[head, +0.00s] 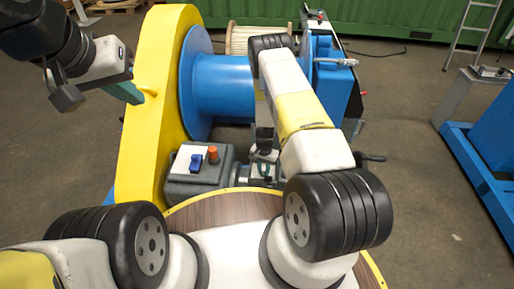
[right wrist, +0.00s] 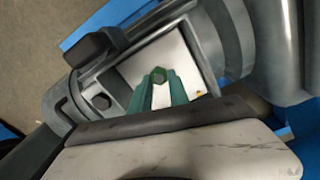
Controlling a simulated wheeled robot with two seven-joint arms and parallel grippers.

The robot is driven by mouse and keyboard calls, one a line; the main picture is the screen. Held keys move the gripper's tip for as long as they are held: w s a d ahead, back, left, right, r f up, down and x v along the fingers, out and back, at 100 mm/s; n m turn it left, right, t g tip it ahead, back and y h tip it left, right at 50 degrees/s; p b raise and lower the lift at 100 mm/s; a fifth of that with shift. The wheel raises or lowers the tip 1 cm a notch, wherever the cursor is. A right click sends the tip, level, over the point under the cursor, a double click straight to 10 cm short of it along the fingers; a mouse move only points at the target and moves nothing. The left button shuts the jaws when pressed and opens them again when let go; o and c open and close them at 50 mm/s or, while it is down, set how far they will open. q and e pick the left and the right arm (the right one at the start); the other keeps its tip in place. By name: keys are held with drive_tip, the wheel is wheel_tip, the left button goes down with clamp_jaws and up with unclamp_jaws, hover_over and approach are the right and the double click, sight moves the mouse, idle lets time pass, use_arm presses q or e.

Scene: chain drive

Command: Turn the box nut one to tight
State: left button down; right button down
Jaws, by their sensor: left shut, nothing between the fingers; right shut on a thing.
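The box nut (right wrist: 159,74) is a small greenish hexagonal piece seen in the right wrist view, inside the rectangular opening of a grey metal box (right wrist: 200,50). My right gripper (right wrist: 161,88) has its two green fingers shut on the nut from below in that view. In the head view, the right gripper (head: 263,168) reaches down beside the grey housing and is mostly hidden by my own arm; the nut cannot be made out there. My left gripper (head: 137,95) is shut and empty at the upper left, in front of the yellow guard.
A tall yellow guard (head: 150,130) and a blue drum (head: 222,85) stand ahead. A grey control box (head: 200,182) with a blue switch and orange button sits at their base. A blue frame (head: 490,180) stands at far right, with open floor before it.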

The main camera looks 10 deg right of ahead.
sight(264, 172)
drive_tip(key=shift+w+r+m, duration=0.1)
drive_tip(key=shift+w+m, duration=0.05)
drive_tip(key=shift+m, duration=0.45)
drive_tip(key=c, duration=1.2)
unclamp_jaws()
drive_tip(key=shift+c, duration=0.2)
drive_tip(key=shift+r, duration=3.85)
